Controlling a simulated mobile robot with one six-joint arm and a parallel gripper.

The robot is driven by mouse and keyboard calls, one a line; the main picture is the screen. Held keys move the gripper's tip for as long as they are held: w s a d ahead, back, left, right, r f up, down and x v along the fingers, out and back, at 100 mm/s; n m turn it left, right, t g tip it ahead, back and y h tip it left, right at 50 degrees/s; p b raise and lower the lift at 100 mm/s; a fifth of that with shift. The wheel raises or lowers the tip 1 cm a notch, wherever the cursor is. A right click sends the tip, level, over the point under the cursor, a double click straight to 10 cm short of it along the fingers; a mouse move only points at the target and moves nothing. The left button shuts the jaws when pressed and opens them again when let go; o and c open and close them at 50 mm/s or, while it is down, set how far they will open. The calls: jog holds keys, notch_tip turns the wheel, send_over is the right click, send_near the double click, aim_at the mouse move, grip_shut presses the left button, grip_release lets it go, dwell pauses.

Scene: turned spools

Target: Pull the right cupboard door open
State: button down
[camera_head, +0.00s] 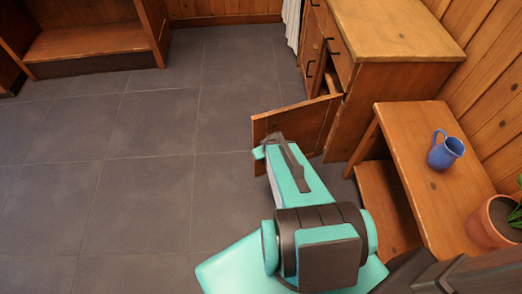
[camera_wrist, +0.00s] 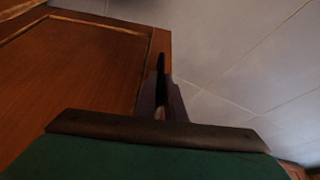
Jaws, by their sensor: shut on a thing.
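The wooden cupboard (camera_head: 372,88) stands against the wall at the upper right of the head view. Its right door (camera_head: 308,123) is swung well out from the front, over the floor. The door panel also fills the left of the wrist view (camera_wrist: 85,75). My gripper (camera_head: 268,146) is at the free edge of this door. In the wrist view its dark fingers (camera_wrist: 161,92) are close together at that edge, shut on the door. The exact gripped part, handle or edge, is hidden.
A wooden bench (camera_head: 415,165) with a blue mug (camera_head: 445,152) and a potted plant (camera_head: 489,222) stands close right of my arm. The tiled floor (camera_head: 140,150) at left is clear. An open shelf (camera_head: 90,38) stands far left.

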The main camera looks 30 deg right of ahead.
jog(key=shift+s+d, duration=0.1)
jog(key=shift+d, duration=0.05)
dwell(0.4)
jog(key=c, duration=1.8)
grip_release()
jog(key=shift+c, duration=0.2)
jog(key=shift+s, duration=0.1)
jog(key=p+v, duration=1.3)
jog(key=p, duration=0.2)
jog(key=shift+s+r, duration=0.15)
jog(key=shift+r, duration=0.25)
